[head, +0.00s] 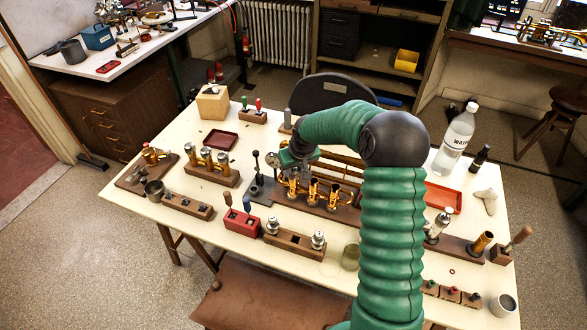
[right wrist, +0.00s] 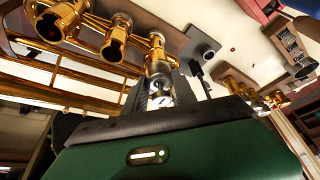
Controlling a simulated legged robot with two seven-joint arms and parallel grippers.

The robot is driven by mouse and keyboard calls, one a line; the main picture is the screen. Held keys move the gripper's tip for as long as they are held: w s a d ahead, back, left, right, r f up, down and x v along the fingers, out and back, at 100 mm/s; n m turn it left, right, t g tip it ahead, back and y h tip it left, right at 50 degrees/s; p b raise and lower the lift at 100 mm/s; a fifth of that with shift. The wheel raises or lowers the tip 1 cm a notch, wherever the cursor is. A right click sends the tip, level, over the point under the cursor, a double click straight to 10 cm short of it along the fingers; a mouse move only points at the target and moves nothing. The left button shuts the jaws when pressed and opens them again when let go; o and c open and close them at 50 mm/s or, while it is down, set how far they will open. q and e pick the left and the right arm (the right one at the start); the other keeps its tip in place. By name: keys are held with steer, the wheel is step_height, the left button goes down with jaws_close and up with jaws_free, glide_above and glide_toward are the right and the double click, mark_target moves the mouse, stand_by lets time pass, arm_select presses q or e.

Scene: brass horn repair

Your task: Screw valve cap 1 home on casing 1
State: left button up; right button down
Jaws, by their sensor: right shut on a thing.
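The brass horn's valve casings stand in a row on a long wooden stand (head: 345,214) in the middle of the bench. The leftmost, which I take as casing 1 (head: 292,187), is beneath my right gripper (head: 294,160). In the right wrist view, the gripper (right wrist: 160,94) is shut on a small silvery piece, valve cap 1 (right wrist: 160,101), in line with casing 1 (right wrist: 157,66) and close against its end. I cannot tell whether the threads are engaged. The middle casing (head: 313,191) and right casing (head: 334,195) have open ends. My left gripper is out of view.
A dark lever tool (head: 257,187) stands just left of the horn. A wooden block (head: 293,243) with silvery parts and a red block (head: 242,222) with screwdrivers lie in front. A water bottle (head: 456,140) stands at the back right, beside a red tray (head: 443,198).

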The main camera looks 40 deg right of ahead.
steer(key=shift+f+b, duration=0.15)
steer(key=shift+b, duration=0.25)
steer(key=shift+w+a+m+g+h+b, duration=0.1)
steer(key=shift+m+g+h+b, duration=0.2)
steer(key=shift+m+b, duration=0.7)
steer(key=shift+m+g+h+b, duration=0.2)
steer(key=shift+m+h+b, duration=0.35)
steer(key=shift+m, duration=1.05)
